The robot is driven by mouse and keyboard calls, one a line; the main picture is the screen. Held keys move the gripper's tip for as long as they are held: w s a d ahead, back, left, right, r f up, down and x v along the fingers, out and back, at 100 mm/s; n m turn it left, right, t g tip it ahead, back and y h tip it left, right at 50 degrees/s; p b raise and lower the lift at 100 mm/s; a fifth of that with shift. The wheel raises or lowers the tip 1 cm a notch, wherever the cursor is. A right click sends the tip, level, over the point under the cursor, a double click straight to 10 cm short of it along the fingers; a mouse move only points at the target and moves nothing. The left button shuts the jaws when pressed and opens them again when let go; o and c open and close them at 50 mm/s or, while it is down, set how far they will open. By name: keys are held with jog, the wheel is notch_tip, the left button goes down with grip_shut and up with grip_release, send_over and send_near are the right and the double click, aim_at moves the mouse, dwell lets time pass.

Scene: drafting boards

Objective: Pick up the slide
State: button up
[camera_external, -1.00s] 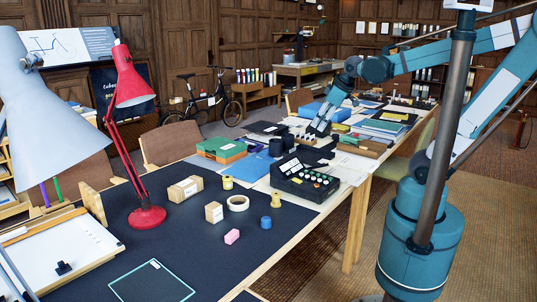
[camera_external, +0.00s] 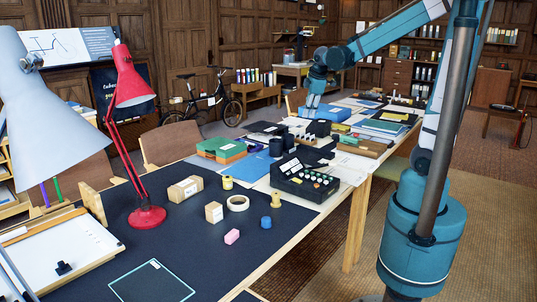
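I cannot pick out the slide with certainty; it is too small or hidden among the things on the long table. My gripper (camera_external: 312,106) points down at the far part of the table, at the left end of a blue box (camera_external: 334,113). It overlaps the box in the picture, and I cannot tell whether it touches it. The fingers are small here, so I cannot tell whether they are open or shut, or whether anything is between them.
A black case with round knobs (camera_external: 305,180), a green and orange box (camera_external: 221,149) and a blue folder (camera_external: 400,128) crowd the table. A red lamp (camera_external: 147,216) stands on the nearer dark board (camera_external: 190,240), among small boxes and spools. The board's front is clearer.

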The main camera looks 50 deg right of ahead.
jog(key=w+d+f+n+g+h+p, duration=0.1)
jog(key=w+d+f+n+p, duration=0.15)
jog(key=w+d, duration=0.35)
jog(key=w+d+f+n+g+p, duration=0.1)
jog(key=w+d+f+n, duration=0.25)
jog(key=d, duration=0.45)
jog(key=n+g+p, duration=0.2)
jog(key=n, duration=0.1)
send_near(312, 139)
jog(key=shift+w+d+r+h, duration=0.15)
jog(key=shift+w+r+h, duration=0.15)
jog(key=shift+r+h, duration=0.1)
jog(key=shift+f, duration=0.2)
jog(key=shift+b+x, duration=0.3)
jog(key=shift+x, duration=0.85)
jog(key=shift+d+f, duration=0.1)
jog(key=shift+b+x, duration=0.65)
jog(key=shift+x, duration=1.85)
jog(key=shift+s, duration=0.15)
grip_shut()
